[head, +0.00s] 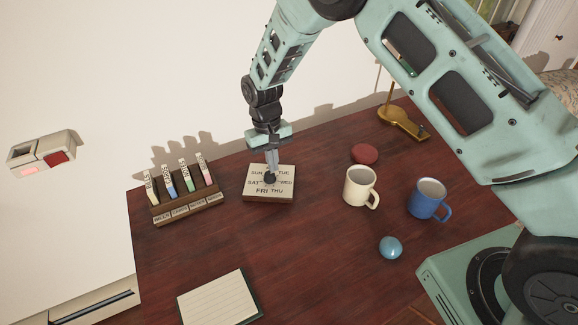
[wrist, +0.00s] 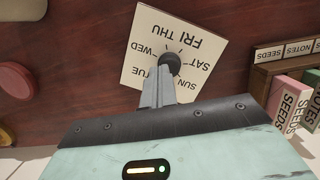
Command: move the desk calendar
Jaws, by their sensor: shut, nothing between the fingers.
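The desk calendar (head: 256,194) is a small cream block with day names around a dark round knob, lying on the dark red wooden desk. In the wrist view the calendar (wrist: 137,75) shows upside down, with its knob (wrist: 170,62) at the fingertips. My gripper (head: 270,174) points down over the middle of the calendar, its fingers closed together. The fingertips (wrist: 166,76) are at or just above the knob; I cannot tell whether they touch it. The fingers hide part of the calendar's face.
A rack of labelled sticks (head: 187,211) stands close left of the calendar. A cream mug (head: 357,186), blue mug (head: 426,198), red round object (head: 364,154) and blue ball (head: 390,247) are to the right. A notepad (head: 217,297) lies in front. The desk's middle (head: 300,245) is clear.

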